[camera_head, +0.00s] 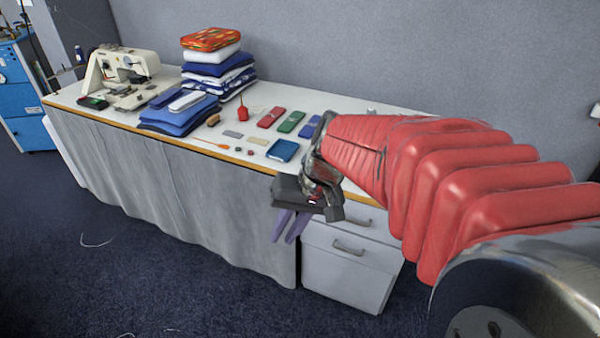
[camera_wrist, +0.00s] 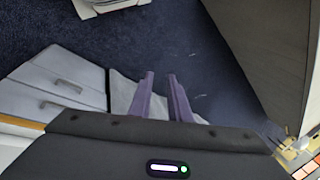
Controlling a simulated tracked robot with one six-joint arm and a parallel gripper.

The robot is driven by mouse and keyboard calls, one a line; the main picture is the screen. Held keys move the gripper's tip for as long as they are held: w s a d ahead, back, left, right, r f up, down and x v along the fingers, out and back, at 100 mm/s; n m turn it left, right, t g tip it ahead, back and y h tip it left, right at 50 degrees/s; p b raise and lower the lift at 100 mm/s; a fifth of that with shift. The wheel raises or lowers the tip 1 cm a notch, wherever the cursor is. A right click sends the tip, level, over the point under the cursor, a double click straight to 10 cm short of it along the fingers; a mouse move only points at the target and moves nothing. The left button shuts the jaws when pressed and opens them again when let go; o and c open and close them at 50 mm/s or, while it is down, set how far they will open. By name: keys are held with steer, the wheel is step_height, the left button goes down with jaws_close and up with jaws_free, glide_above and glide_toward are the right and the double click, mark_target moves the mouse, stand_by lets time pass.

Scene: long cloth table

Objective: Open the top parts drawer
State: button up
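A white drawer cabinet stands under the right end of the table. Its top drawer (camera_head: 340,219) looks shut and is partly hidden behind my gripper and arm. My gripper (camera_head: 283,239) is in front of the cabinet's left side, apart from the handle. In the wrist view its two purple fingers (camera_wrist: 161,76) are apart with nothing between them.
The table (camera_head: 90,98) carries a sewing machine (camera_head: 122,76), folded fabric stacks (camera_head: 180,113) and several small items. A grey cloth (camera_head: 190,185) hangs down its front, left of the drawers. The dark carpet (camera_head: 130,285) in front looks mostly clear.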

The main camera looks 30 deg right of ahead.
steer(key=w+d+f+m+t+y, duration=0.1)
steer(key=w+d+f+m+y, duration=0.3)
steer(key=w+d+f, duration=0.35)
steer(key=m+t+h, duration=0.3)
steer(key=m+t, duration=0.8)
steer(key=m, duration=0.2)
glide_toward(351, 221)
steer(key=s, duration=0.1)
steer(key=s+d, duration=0.1)
steer(key=s, duration=0.1)
steer(key=shift+s+d, duration=0.15)
steer(key=shift+d, duration=0.05)
steer(key=x, duration=1.3)
steer(key=shift+w+a+r, duration=0.1)
steer(key=shift+w+a, duration=0.05)
steer(key=shift+w, duration=0.25)
steer(key=shift+c, duration=0.5)
